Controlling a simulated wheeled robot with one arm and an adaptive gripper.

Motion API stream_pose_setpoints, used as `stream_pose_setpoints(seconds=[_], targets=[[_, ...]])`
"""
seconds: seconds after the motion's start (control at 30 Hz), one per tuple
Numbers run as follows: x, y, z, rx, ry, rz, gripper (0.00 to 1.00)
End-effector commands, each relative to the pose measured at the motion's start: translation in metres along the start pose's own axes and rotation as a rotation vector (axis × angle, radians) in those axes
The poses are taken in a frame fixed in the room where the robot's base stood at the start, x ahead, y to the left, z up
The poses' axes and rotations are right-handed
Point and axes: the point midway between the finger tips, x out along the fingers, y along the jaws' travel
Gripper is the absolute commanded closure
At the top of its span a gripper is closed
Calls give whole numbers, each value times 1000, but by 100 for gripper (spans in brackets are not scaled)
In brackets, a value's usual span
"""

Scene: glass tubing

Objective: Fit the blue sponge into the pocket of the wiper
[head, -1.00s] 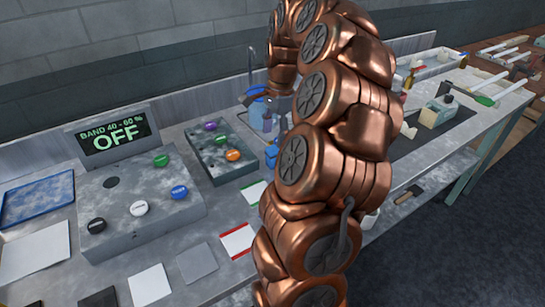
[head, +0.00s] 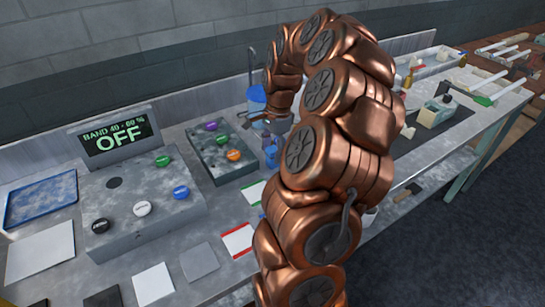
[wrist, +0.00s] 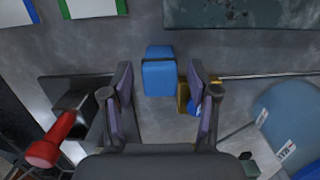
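The blue sponge (wrist: 158,72) is a small block on the grey bench top in the wrist view, with a dark line across its far end. My gripper (wrist: 161,78) is open and empty; its two fingers show on either side of the sponge, with visible gaps. I cannot tell its height above the sponge. A yellow piece (wrist: 183,97) beside the sponge, with a thin rod running right behind it, may be the wiper; its pocket is not clear and the right finger partly covers it. In the head view my gripper (head: 254,117) is small, over the bench behind the dark button box.
A red-topped tool (wrist: 58,137) on a dark base is at left, and a large blue round thing (wrist: 287,110) at right. The dark box (head: 222,155) with coloured buttons and the grey control box (head: 140,215) stand on the bench. White red- and green-edged cards lie nearby.

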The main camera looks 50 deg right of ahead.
Motion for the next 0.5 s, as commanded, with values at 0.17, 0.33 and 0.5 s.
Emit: stream_pose_setpoints(seconds=[0.17, 0.33, 0.5], targets=[[0, 0, 0, 0, 0, 0, 62], [0, 0, 0, 0, 0, 1, 80], [0, 0, 0, 0, 0, 1, 95]])
